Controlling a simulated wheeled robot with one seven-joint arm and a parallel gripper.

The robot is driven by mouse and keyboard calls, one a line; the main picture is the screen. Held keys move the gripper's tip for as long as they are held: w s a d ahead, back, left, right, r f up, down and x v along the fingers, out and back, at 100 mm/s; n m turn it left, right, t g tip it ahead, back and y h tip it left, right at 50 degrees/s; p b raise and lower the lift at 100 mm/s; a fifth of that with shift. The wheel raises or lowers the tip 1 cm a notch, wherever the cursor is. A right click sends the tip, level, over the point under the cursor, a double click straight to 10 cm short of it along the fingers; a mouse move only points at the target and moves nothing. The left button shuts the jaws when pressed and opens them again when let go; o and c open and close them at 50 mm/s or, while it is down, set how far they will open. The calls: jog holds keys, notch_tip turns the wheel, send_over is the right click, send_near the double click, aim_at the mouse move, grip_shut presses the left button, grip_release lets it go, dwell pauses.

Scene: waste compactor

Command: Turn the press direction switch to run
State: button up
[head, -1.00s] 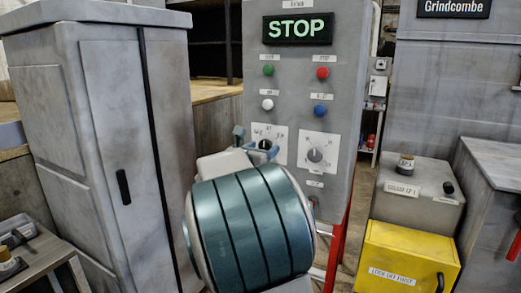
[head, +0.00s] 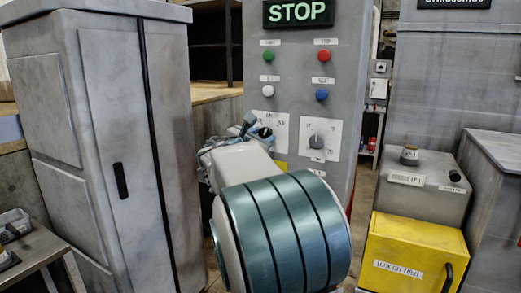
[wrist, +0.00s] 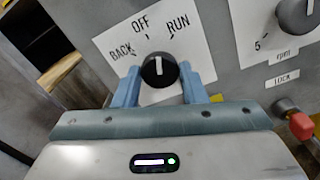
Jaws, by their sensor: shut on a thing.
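The press direction switch is a round black knob (wrist: 159,72) with a white pointer line, on a white plate (wrist: 112,50) marked BACK, OFF and RUN. In the wrist view the pointer stands nearly straight up, between the OFF and RUN marks. My gripper (wrist: 158,82) has one blue finger on each side of the knob and is shut on it. In the head view my gripper (head: 254,129) is at the control panel (head: 349,80), and my arm hides part of the switch plate.
A second dial (head: 317,141) sits to the right of the switch, and a red-capped part (wrist: 300,124) is below it. Green, red, white and blue buttons are above. The panel display (head: 299,13) reads STOP. A grey cabinet (head: 100,130) stands left, a yellow box (head: 415,255) right.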

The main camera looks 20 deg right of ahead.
jog(key=m+b, duration=0.1)
jog(key=b, duration=0.1)
jog(key=m+b, duration=0.2)
jog(key=shift+d+f, duration=0.1)
jog(key=shift+f, duration=0.25)
jog(key=m+b, duration=0.2)
jog(key=b, duration=0.1)
jog(key=shift+r+m, duration=0.2)
jog(key=shift+m, duration=0.2)
jog(key=shift+r, duration=0.1)
jog(key=o, duration=1)
jog(key=shift+s, duration=0.1)
jog(key=b+v, duration=0.1)
jog(key=v, duration=1.2)
jog(key=shift+s+a, duration=0.2)
jog(key=shift+a, duration=0.15)
